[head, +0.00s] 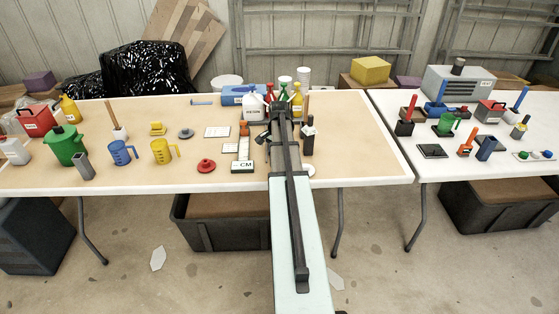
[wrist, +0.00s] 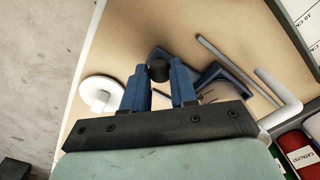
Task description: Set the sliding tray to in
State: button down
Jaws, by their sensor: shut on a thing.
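My gripper (wrist: 159,88) has two blue fingers in the wrist view. They are shut on a dark round knob (wrist: 159,70). A dark blue, angular thing (wrist: 214,72) lies just beyond the fingers, partly hidden by them. The knob seems to belong to it, but the join is hidden. I cannot tell for certain that this is the sliding tray, nor how far in or out it stands. In the head view my arm reaches over the left table and hides the gripper and most of what it holds.
A white disc with a stub (wrist: 101,93) lies left of the fingers, near the table edge. A grey rod (wrist: 238,68) lies beyond them. Jugs, including a yellow one (head: 162,151), stand to the left.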

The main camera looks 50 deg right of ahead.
jog(key=w+d, duration=0.8)
jog(key=shift+w+d, duration=0.15)
jog(key=c, duration=0.9)
grip_release()
jog(key=shift+c, duration=0.2)
jog(key=shift+o, duration=0.2)
jog(key=shift+r, duration=0.1)
notch_tip(320, 180, up, 14)
jog(key=shift+f, duration=0.2)
